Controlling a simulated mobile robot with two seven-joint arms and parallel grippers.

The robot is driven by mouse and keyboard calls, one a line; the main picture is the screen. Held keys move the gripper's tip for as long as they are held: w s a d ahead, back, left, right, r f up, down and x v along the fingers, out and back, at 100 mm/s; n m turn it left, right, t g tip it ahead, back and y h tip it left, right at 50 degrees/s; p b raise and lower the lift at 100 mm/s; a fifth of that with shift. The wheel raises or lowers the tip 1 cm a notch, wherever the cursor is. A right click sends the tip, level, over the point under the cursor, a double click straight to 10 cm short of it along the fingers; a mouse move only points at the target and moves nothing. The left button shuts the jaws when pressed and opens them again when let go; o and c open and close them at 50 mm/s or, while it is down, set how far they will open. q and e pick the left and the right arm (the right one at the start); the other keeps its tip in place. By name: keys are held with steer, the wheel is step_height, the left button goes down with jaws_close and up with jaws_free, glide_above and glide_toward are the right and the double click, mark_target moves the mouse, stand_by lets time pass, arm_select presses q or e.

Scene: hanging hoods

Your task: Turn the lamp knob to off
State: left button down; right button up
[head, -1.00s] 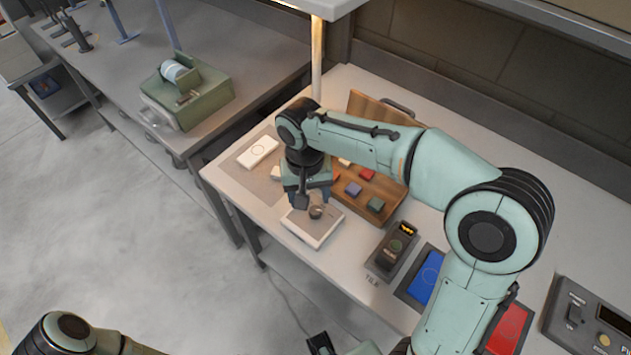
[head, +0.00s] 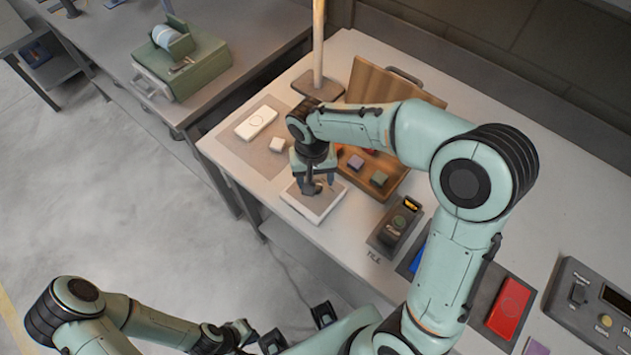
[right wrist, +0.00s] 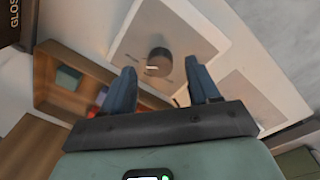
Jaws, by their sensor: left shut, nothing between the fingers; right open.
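The lamp knob is a dark round knob (right wrist: 159,61) with a light mark, on a pale square control box. The box's pale rim (head: 315,217) shows in the head view near the table's front edge; the knob there is mostly hidden by my gripper. My right gripper (head: 316,187) is above the box, pointing down. In the right wrist view its two blue fingers (right wrist: 161,88) are open, with the knob ahead of the gap and no contact visible. The lamp post (head: 318,45) stands behind. My left gripper (head: 272,341) is low in the head view, away from the table, shut and empty.
A wooden case (head: 385,80) with coloured blocks lies right behind the box. A white tile (head: 256,122) on a grey mat is to the left. A dark device (head: 396,226) and a red tile (head: 509,308) stand to the right. A green machine (head: 185,65) is on the other bench.

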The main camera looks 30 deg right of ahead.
steer(key=shift+f, duration=1.15)
steer(key=c, duration=1)
steer(key=shift+c, duration=0.2)
